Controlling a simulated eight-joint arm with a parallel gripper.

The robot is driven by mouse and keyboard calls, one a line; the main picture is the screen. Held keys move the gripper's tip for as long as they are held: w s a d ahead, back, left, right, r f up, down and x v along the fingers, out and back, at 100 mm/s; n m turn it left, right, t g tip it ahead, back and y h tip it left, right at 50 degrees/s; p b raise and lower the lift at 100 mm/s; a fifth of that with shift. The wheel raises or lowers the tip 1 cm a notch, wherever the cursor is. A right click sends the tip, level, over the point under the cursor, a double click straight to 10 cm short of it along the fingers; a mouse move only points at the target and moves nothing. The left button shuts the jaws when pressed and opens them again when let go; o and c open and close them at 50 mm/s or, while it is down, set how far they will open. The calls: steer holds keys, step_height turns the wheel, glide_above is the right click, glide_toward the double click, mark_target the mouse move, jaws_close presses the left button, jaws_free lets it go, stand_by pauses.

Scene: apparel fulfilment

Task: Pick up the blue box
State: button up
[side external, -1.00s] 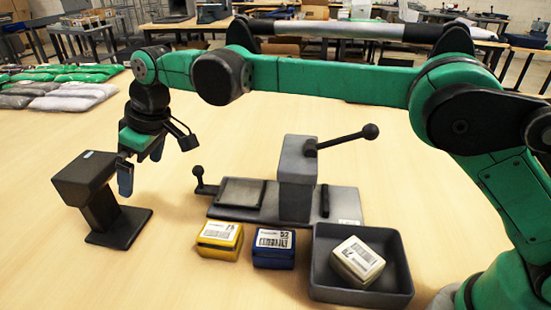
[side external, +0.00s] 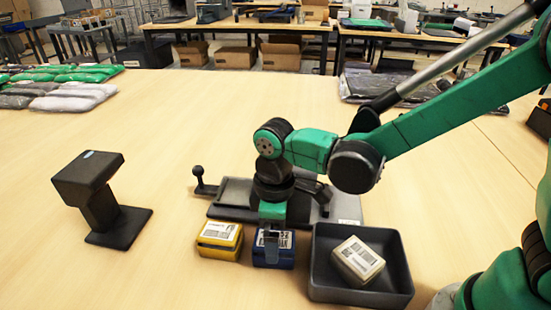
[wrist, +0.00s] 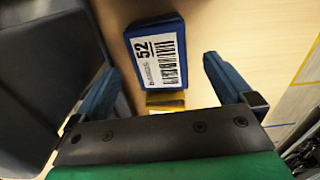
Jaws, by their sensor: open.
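The blue box (side external: 273,249) sits on the table between the yellow box (side external: 220,240) and the dark tray (side external: 318,270). In the wrist view the blue box (wrist: 156,48) shows its white label with "52" and a barcode. My gripper (side external: 270,238) is over the blue box in the side view and hides part of its top. In the wrist view my gripper (wrist: 162,88) has its two blue fingers spread wide, with nothing between them but table and part of the yellow box (wrist: 165,99). The blue box lies just beyond the fingertips in that view.
The dark tray holds a cream-labelled box (side external: 358,259). A grey press with a lever (side external: 232,191) stands right behind the boxes, partly hidden by my arm. A black scanner stand (side external: 98,197) is at the left.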

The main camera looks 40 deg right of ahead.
steer(key=shift+f, duration=2.25)
steer(key=c, duration=1.2)
steer(key=shift+c, duration=0.2)
